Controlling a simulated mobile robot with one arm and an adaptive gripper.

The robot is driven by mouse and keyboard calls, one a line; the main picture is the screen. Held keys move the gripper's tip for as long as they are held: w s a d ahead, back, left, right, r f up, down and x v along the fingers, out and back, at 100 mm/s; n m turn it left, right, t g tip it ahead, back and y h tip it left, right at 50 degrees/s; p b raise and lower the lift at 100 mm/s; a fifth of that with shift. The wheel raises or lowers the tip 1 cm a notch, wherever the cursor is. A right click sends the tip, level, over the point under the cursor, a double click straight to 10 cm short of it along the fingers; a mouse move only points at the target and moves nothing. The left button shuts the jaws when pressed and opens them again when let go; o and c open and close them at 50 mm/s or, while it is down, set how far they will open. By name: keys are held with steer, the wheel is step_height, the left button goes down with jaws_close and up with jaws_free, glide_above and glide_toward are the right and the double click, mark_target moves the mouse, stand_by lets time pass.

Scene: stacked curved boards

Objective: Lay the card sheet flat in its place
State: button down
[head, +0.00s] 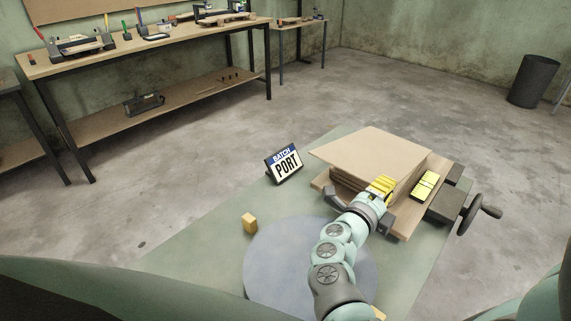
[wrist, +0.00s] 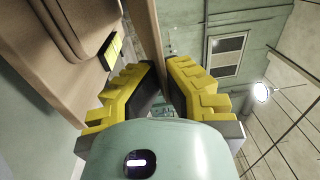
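The card sheet (head: 370,150) is a thin, light brown sheet. In the head view it lies over the top of a stack of brown boards (head: 347,184), its left corner sticking out past the layers below. My gripper (head: 382,187) is at the near edge of the sheet. In the wrist view the yellow fingers of my gripper (wrist: 164,78) close on both sides of the thin brown edge of the sheet (wrist: 147,35). The contact at the fingertips is partly hidden, and I cannot tell how much of the sheet rests on the stack.
The stack stands on a wooden base with dark blocks and a hand wheel (head: 471,214) at the right. A yellow-and-black piece (head: 427,185) lies on the base. Benches are farther back.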

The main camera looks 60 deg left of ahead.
steer(key=shift+f, duration=0.1)
stand_by(0.3)
step_height(320, 180, down, 8)
steer(key=b, duration=0.7)
steer(key=shift+d+f+t+b, duration=0.15)
steer(key=shift+t+b, duration=0.15)
steer(key=shift+b, duration=0.85)
stand_by(0.7)
